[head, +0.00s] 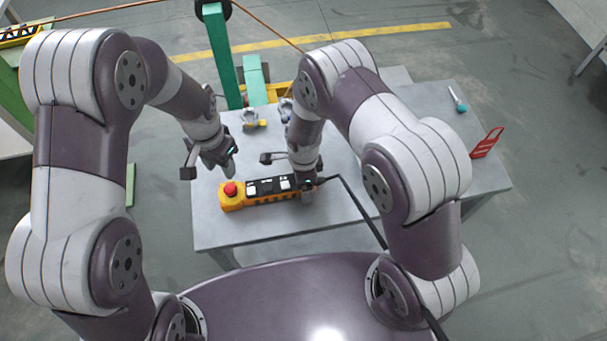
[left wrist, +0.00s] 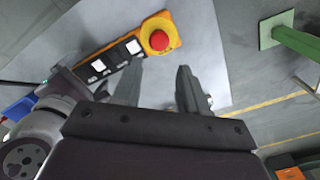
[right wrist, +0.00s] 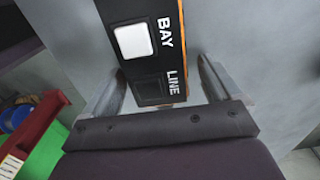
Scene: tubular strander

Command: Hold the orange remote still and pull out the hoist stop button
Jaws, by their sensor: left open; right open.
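The orange remote (head: 261,190) lies on the grey table, with a black button face and white buttons. Its red stop button (head: 230,188) is at the left end; it also shows in the left wrist view (left wrist: 159,40). My left gripper (head: 232,172) is open above the table, behind and apart from the button. In the left wrist view its fingers (left wrist: 155,85) point toward the button end with nothing between them. My right gripper (head: 306,190) is open at the remote's right end. In the right wrist view its fingers (right wrist: 160,85) stand on both sides of the remote (right wrist: 150,55); contact is unclear.
The grey table (head: 220,235) has free room at its front left. A black cable (head: 357,205) runs from the remote's right end.

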